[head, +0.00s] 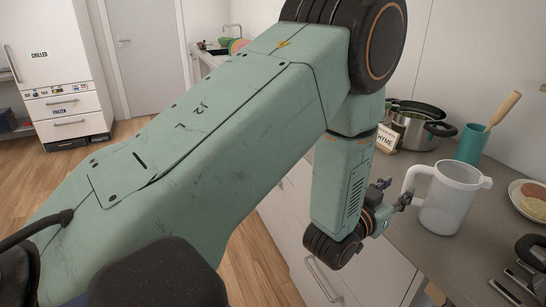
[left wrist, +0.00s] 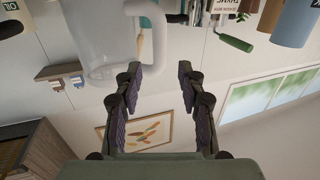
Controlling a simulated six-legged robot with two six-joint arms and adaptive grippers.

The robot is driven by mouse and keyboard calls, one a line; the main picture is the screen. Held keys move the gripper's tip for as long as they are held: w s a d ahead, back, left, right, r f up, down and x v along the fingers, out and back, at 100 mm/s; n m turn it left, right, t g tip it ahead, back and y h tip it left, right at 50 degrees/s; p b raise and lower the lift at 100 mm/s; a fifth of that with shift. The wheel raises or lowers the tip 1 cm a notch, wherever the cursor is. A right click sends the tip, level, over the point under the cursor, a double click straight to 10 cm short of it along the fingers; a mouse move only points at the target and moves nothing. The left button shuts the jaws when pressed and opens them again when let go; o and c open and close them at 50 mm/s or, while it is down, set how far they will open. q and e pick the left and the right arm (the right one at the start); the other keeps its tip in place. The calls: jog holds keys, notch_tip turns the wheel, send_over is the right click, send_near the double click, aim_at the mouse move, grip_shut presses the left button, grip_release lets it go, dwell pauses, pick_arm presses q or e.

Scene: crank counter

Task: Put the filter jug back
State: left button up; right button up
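The filter jug (head: 449,200) is a pale, translucent jug standing upright on the grey counter. Its handle (head: 408,184) faces my left gripper and its spout points right. My left gripper (head: 384,192) is just left of the handle, with its arm reaching across from the left. In the left wrist view the jug (left wrist: 95,38) fills the upper left, and my left gripper (left wrist: 160,72) is open and empty. The handle is close beyond the fingertips; I cannot tell whether it lies between them. My right gripper is not in view.
Behind the jug are a steel pot (head: 415,131), a small sign (head: 387,139) and a teal holder (head: 470,143) with a wooden utensil. A plate of food (head: 530,203) is at the right. Dark objects and metal utensils lie at the lower right. Bare counter surrounds the jug's base.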

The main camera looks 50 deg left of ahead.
pick_arm(q)
jog(key=s+a+f+g, duration=0.1)
jog(key=s+f+g, duration=0.3)
jog(key=s+f, duration=0.5)
jog(key=s+f+g, duration=0.5)
jog(key=s+f, duration=0.1)
jog(key=f, duration=0.5)
jog(key=s+f+g, duration=0.4)
jog(key=s, duration=0.8)
jog(key=s+f+n+g, duration=0.1)
jog(key=s+f+g, duration=0.3)
jog(key=s, duration=0.9)
jog(key=shift+a+g+y, duration=0.4)
jog(key=shift+a, duration=0.05)
jog(key=shift+f, duration=0.15)
